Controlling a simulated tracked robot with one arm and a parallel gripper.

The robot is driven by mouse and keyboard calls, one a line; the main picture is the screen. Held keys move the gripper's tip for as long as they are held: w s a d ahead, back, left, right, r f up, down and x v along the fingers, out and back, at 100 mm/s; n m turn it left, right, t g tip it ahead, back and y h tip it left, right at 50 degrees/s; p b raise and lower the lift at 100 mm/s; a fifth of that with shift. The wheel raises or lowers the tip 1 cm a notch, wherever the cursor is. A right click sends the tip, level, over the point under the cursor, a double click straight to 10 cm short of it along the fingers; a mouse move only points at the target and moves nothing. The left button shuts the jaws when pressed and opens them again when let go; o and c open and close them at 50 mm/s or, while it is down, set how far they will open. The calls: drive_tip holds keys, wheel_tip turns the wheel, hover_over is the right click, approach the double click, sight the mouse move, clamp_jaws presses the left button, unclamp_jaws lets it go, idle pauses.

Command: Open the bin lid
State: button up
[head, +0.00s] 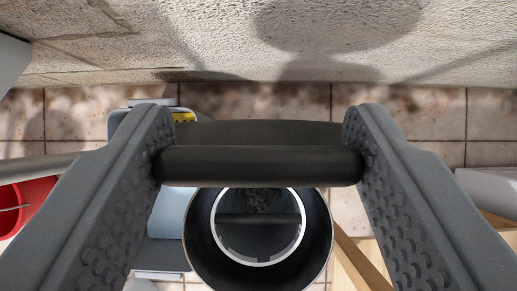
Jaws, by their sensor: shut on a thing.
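My gripper (259,165) reaches forward, with one grey studded finger on each side of the picture. Its fingers are shut on the ends of a dark horizontal bar. A dark curved piece (262,132), which looks like part of the bin lid, shows just behind the bar. The bar hides how they join. Below the bar is the round black bin (203,245), seen from above. Its mouth is uncovered where it shows, with a white ring (214,243) inside and dark contents. The bar hides the bin's far edge.
A textured wall (230,45) runs along the top, above a tiled floor (440,110). A red container (38,195) is at the left edge. A pale blue object (168,215) stands left of the bin. Wooden boards (352,262) and a grey object (490,188) are at the right.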

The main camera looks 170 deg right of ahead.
drive_tip(key=shift+w+a+r, duration=0.1)
drive_tip(key=shift+a+r, duration=0.05)
drive_tip(key=shift+r, duration=0.1)
drive_tip(key=o, duration=1.4)
drive_tip(key=shift+f, duration=0.1)
